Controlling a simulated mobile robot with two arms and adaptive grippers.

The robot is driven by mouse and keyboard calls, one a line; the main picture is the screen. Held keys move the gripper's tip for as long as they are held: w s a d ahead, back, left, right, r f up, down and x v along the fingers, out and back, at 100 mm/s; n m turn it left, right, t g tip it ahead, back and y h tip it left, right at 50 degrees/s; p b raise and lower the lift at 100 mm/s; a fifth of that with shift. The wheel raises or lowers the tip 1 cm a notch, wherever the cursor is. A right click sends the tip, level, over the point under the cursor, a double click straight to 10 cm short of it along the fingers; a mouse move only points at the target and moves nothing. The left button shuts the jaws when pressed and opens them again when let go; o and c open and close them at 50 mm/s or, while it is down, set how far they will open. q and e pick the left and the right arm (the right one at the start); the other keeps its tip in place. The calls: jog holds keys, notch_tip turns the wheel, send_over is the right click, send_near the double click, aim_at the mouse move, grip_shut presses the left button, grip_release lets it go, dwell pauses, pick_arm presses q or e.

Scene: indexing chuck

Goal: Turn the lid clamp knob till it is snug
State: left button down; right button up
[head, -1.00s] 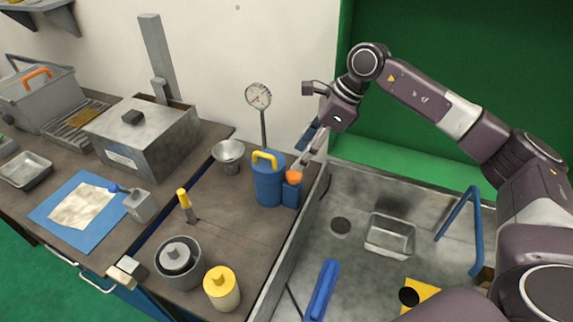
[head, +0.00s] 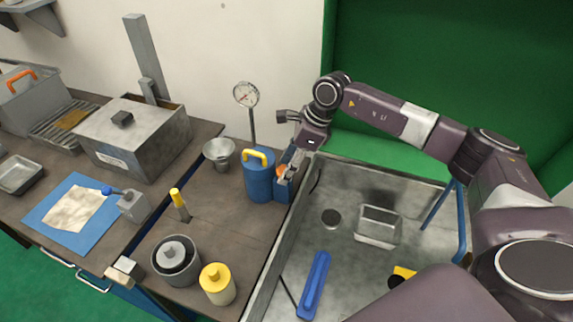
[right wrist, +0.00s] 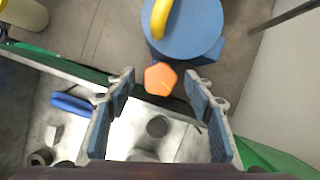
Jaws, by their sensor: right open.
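The blue canister (head: 259,178) with a yellow handle (head: 260,153) stands upright on the workbench beside the sink. An orange knob (right wrist: 160,78) sits on a blue block at its side. In the head view the knob is mostly hidden by my right gripper (head: 287,172). My right gripper is open, pointing down at the knob. In the right wrist view the knob shows between the two fingertips, with a gap on each side. I cannot tell how deep the fingers reach beside it. My left gripper is not in view.
A dial gauge (head: 246,95) on a thin post stands behind the canister, with a metal funnel cup (head: 219,153) to its left. The sink (head: 345,285) on the right holds a steel pan (head: 378,226) and a blue bar (head: 314,286). A yellow-lidded jar (head: 217,283) stands in front.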

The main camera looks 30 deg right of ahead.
jog(key=shift+c, duration=0.5)
jog(key=c, duration=1)
jog(key=m+t+h+b, duration=0.1)
jog(key=m+b, duration=0.1)
jog(key=m, duration=0.2)
jog(key=shift+s+a+f+b, duration=0.1)
jog(key=shift+b, duration=0.3)
jog(key=shift+a+m+t+h+b, duration=0.1)
jog(key=shift+m+t+h+b, duration=0.45)
jog(key=shift+m+b, duration=1)
jog(key=shift+m, duration=0.35)
jog(key=shift+r, duration=0.2)
jog(key=o, duration=1.1)
